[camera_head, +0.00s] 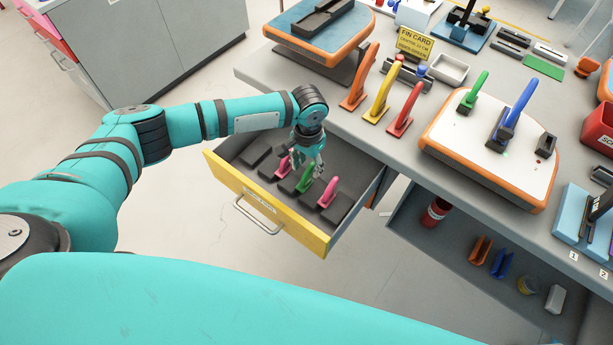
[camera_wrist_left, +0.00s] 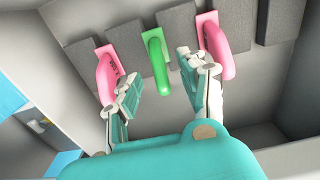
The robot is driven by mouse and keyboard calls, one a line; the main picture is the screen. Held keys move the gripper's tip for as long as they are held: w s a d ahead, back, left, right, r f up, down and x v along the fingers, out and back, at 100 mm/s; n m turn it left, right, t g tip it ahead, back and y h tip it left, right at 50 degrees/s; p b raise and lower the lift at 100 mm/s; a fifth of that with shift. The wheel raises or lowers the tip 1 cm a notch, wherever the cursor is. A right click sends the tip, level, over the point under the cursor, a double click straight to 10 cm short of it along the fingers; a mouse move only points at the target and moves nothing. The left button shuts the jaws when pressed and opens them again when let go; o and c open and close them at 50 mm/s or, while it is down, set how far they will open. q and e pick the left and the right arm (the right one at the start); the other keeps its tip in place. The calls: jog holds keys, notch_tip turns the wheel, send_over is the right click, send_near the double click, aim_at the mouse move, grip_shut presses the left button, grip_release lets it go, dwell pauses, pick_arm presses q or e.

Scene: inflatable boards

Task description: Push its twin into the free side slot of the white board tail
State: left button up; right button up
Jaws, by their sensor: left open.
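The white board tail (camera_head: 480,150) with orange edges lies on the bench. A small green fin (camera_head: 473,92) stands in its left side slot and a larger blue fin (camera_head: 514,112) in its middle slot. The dark right side slot (camera_head: 545,146) holds no fin. Another green fin (camera_head: 305,177) stands in the open yellow-fronted drawer (camera_head: 262,205), between two pink fins. My left gripper (camera_head: 306,158) reaches down into the drawer, open. In the left wrist view, the green fin (camera_wrist_left: 157,62) shows between its spread fingers (camera_wrist_left: 160,85), not gripped. My right gripper is out of view.
Pink fins (camera_head: 283,164) (camera_head: 328,192) stand close on both sides of the drawer's green fin. Orange, yellow and red fins (camera_head: 381,95) stand on the bench behind the drawer, near a yellow fin card (camera_head: 414,43). A lower shelf (camera_head: 455,265) holds a red can and loose fins.

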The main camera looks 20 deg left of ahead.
aim_at(306, 171)
pick_arm(q)
jog(key=f, duration=0.4)
jog(key=shift+s+a+f, duration=0.1)
jog(key=shift+s+f, duration=0.15)
jog(key=shift+s, duration=0.1)
jog(key=shift+f, duration=0.15)
jog(key=c, duration=0.4)
grip_shut()
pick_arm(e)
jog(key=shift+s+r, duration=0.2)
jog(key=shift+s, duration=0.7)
